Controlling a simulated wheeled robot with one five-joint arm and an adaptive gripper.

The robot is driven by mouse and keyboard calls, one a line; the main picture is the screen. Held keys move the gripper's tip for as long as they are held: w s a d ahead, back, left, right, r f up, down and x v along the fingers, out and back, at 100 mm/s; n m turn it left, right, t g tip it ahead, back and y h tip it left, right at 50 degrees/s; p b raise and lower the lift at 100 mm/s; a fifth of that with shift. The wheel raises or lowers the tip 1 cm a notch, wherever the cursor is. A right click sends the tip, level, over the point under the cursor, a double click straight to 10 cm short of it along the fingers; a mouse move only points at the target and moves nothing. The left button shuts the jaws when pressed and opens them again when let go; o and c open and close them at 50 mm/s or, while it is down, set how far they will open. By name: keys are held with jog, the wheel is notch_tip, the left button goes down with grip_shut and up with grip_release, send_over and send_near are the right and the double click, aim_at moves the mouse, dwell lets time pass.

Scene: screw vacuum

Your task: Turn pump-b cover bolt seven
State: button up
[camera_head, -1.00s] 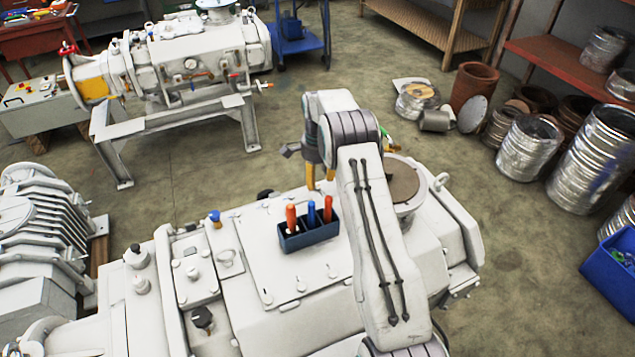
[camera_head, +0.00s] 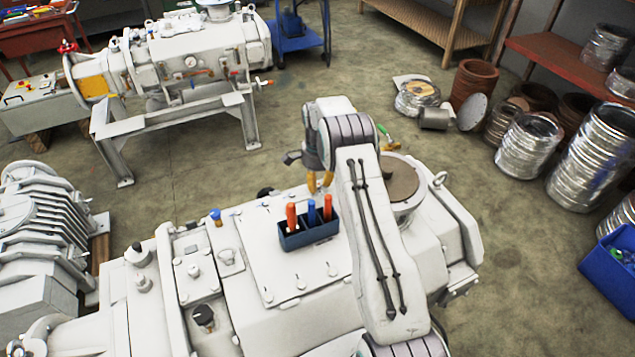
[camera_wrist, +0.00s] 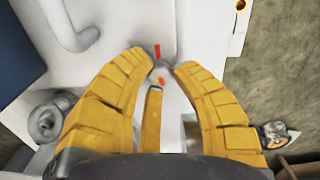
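The pump cover (camera_head: 262,268) is a pale plate on the near white pump (camera_head: 240,320), with several bolts along its edges. My gripper (camera_head: 319,188) points down at the cover's far right edge, beside the tool holder. In the wrist view my gripper (camera_wrist: 164,63) has its yellow fingers drawn in on both sides of a small grey cover bolt (camera_wrist: 160,72). Its tips look to touch the bolt. One red mark lies on or by the bolt and another just beyond it. The number of the bolt cannot be read.
A dark blue holder (camera_head: 294,241) with orange and blue handled tools stands on the cover, close to my gripper. A second pump (camera_head: 170,60) stands at the back left. Metal drums (camera_head: 528,146) line the right.

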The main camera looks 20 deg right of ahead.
grip_shut()
jog(key=shift+f+n+b, duration=0.25)
jog(key=shift+n+b, duration=0.35)
jog(key=shift+b, duration=0.25)
jog(key=n+b, duration=0.1)
jog(key=n, duration=0.2)
jog(key=shift+s+r+n+b, duration=0.1)
jog(key=shift+r+n+b, duration=0.05)
jog(key=shift+n+b, duration=0.15)
jog(key=o, duration=0.5)
grip_release()
jog(key=shift+r, duration=0.15)
